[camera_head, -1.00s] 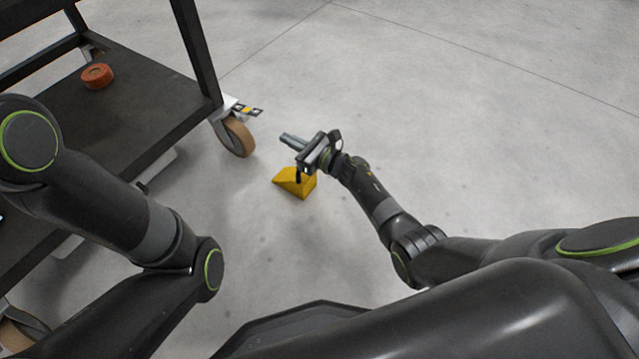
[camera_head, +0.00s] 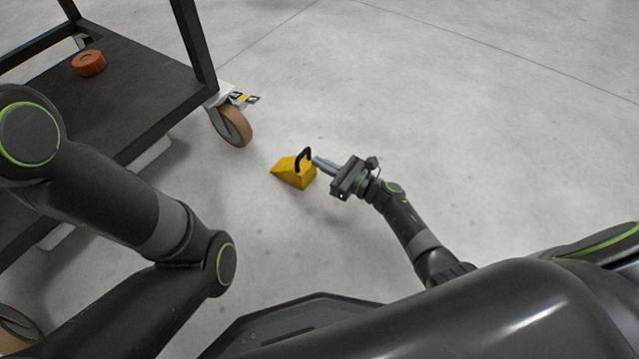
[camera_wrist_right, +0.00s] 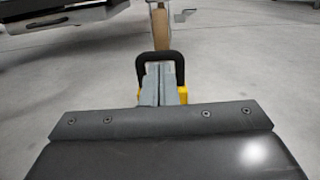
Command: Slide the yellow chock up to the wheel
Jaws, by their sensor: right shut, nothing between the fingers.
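The yellow chock (camera_head: 292,174) is a wedge with a black handle, on the floor in the head view. Its thin end points left, and a gap of bare floor separates it from the cart's tan wheel (camera_head: 232,126). My right gripper (camera_head: 316,162) is shut and empty, its fingertips close to the chock's right side by the handle. In the right wrist view, the fingers (camera_wrist_right: 159,82) hide most of the chock (camera_wrist_right: 181,94), and the wheel (camera_wrist_right: 161,28) stands straight beyond. I cannot tell if the fingertips touch the chock. My left gripper is out of view.
A dark cart (camera_head: 125,95) fills the left side, with an orange roll (camera_head: 88,63) on its shelf. The wheel's caster has a small pedal with yellow and black marks (camera_head: 243,98).

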